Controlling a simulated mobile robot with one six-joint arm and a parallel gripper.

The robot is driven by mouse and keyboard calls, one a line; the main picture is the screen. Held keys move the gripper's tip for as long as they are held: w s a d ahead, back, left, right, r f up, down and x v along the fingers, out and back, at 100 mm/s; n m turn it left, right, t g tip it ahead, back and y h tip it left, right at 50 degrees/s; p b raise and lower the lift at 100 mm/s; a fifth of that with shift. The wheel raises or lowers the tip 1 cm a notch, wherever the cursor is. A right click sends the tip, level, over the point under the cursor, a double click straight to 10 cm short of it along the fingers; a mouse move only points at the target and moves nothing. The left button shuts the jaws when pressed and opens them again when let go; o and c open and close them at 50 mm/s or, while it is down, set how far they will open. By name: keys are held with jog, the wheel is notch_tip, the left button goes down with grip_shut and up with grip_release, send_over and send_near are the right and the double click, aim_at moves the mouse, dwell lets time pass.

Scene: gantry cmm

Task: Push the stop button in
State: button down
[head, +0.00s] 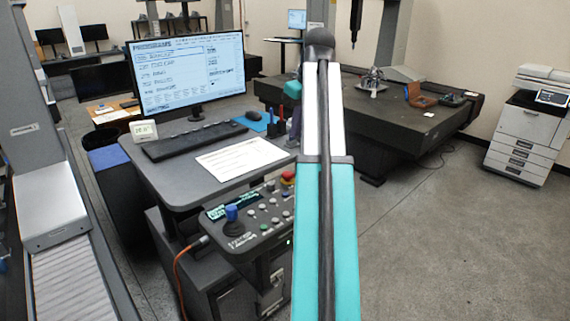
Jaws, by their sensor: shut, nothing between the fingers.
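The stop button (288,176) is a red mushroom head on a yellow base. It sits at the far right corner of the control panel (245,243), close beside the left edge of my arm in the picture. I cannot tell how far in its head stands. My teal and white arm rises through the middle of the view. A small teal part of it shows left of the upper arm, above the desk. My gripper cannot be made out; it seems hidden behind the arm.
The panel also carries a blue-topped joystick (231,213) and several small buttons. Above it, the desk (180,185) holds a monitor (188,72), keyboard (190,140) and paper sheet (243,157). A dark measuring table (400,125) stands behind.

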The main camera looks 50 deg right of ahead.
jog(key=shift+w+f, duration=0.1)
jog(key=shift+w, duration=0.05)
jog(key=shift+f, duration=0.1)
jog(key=p, duration=0.3)
send_over(287, 172)
jog(key=s, duration=0.1)
jog(key=f, duration=0.9)
jog(key=shift+s+a+f, duration=0.15)
jog(key=shift+a+f, duration=0.05)
jog(key=shift+f, duration=0.05)
jog(key=shift+f+p, duration=0.8)
jog(key=shift+f, duration=1.1)
